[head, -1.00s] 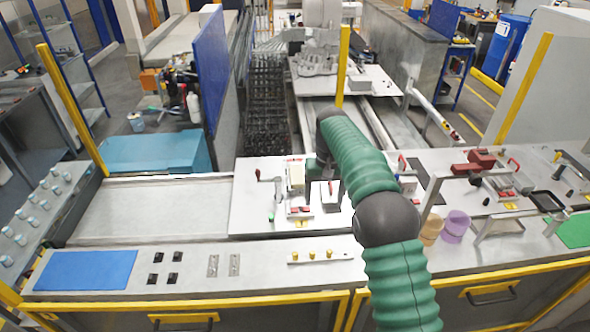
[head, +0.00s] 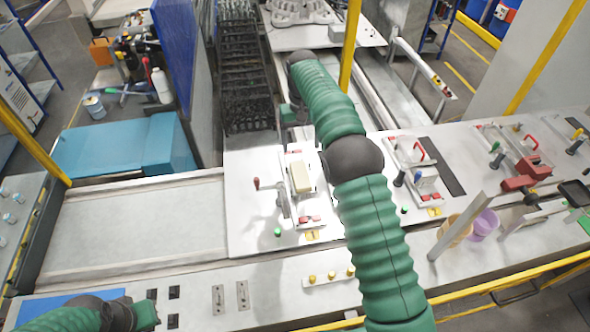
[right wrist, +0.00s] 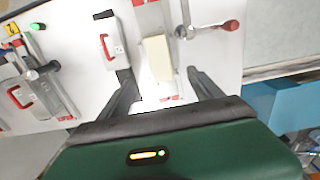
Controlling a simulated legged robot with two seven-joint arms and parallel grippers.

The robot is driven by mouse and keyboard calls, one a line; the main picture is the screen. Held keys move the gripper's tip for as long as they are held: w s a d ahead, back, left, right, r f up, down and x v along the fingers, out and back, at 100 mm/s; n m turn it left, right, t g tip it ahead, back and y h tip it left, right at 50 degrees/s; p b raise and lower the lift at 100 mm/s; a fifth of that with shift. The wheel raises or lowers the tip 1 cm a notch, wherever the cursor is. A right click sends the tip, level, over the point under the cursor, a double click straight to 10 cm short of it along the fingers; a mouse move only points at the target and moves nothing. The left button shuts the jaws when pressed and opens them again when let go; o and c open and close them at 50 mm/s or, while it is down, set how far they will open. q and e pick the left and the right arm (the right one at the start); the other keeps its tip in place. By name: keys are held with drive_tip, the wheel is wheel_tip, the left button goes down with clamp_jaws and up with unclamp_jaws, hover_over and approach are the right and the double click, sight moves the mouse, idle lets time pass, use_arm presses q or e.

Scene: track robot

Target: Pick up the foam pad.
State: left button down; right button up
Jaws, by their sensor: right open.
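The foam pad, seen as a cream block (head: 300,177), lies in a small metal fixture on the white board in the head view. In the right wrist view the pad (right wrist: 157,58) shows ahead, between the two dark fingers. My right gripper (right wrist: 164,73) is open and empty, its fingers spread to either side of the pad's near end in the picture. I cannot tell the gap to the pad. In the head view my right arm reaches past the pad's right side, and the fingers are not clear. My left arm shows at the lower left, with its fingers out of sight.
The fixture has a red-knobbed crank (head: 257,184) at its left. A second fixture with a red handle (head: 419,149) stands to the right. Orange and purple cups (head: 484,224) stand farther right. A yellow post (head: 350,45) rises behind. The grey panel (head: 130,228) at left is clear.

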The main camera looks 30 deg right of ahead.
drive_tip(key=s+f+p, duration=0.2)
drive_tip(key=s+f, duration=0.1)
drive_tip(key=f, duration=0.2)
drive_tip(key=p, duration=0.1)
hover_over(302, 179)
drive_tip(key=f, duration=0.4)
drive_tip(key=shift+w+a+f, duration=0.15)
drive_tip(key=shift+w+f, duration=0.05)
drive_tip(key=f+p, duration=0.3)
drive_tip(key=f, duration=0.1)
drive_tip(key=shift+d, duration=0.25)
drive_tip(key=shift+s+f, duration=0.15)
drive_tip(key=shift+f, duration=0.1)
drive_tip(key=shift+s, duration=0.2)
drive_tip(key=shift+w+a+f, duration=0.1)
drive_tip(key=shift+w+f, duration=0.05)
drive_tip(key=shift+w, duration=0.2)
drive_tip(key=c, duration=1)
drive_tip(key=shift+s, duration=0.1)
drive_tip(key=c, duration=0.4)
use_arm(q)
drive_tip(key=v, duration=0.7)
drive_tip(key=shift+s+a, duration=0.15)
drive_tip(key=shift+s, duration=0.1)
use_arm(e)
drive_tip(key=shift+c, duration=0.2)
